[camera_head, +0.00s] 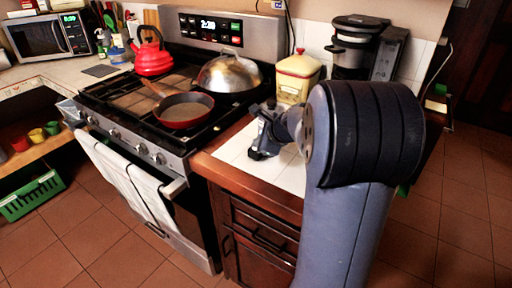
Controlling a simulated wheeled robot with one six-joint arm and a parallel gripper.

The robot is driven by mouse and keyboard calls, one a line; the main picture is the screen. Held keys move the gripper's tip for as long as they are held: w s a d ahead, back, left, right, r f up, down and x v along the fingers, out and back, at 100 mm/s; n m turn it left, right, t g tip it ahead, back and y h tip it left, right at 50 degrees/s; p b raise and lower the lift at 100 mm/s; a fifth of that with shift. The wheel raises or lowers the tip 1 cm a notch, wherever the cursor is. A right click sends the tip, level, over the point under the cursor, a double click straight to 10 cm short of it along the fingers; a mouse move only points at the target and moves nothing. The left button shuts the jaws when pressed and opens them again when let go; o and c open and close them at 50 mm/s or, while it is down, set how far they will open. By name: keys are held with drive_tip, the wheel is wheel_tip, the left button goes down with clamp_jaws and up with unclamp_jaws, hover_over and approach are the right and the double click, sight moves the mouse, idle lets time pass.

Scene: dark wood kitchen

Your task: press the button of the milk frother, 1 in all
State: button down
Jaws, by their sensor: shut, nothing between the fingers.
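I cannot clearly make out a milk frother or its button in the head view; my arm hides part of the counter. A black and silver appliance (350,48), which looks like a coffee maker, stands at the back of the counter right of the stove. My gripper (258,150) is shut and empty, low over the white-tiled counter (232,150), close to its left side by the stove. It points left and down. Whether its tips touch the tiles I cannot tell.
The stove (130,135) to the left holds a red kettle (152,55), a red pan (184,110) and a domed metal lid (229,73). A microwave (48,38) is at the far left.

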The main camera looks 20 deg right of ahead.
drive_tip(key=shift+r+p, duration=0.75)
wheel_tip(320, 180, up, 5)
drive_tip(key=p, duration=0.5)
drive_tip(key=shift+r, duration=0.1)
idle(0.5)
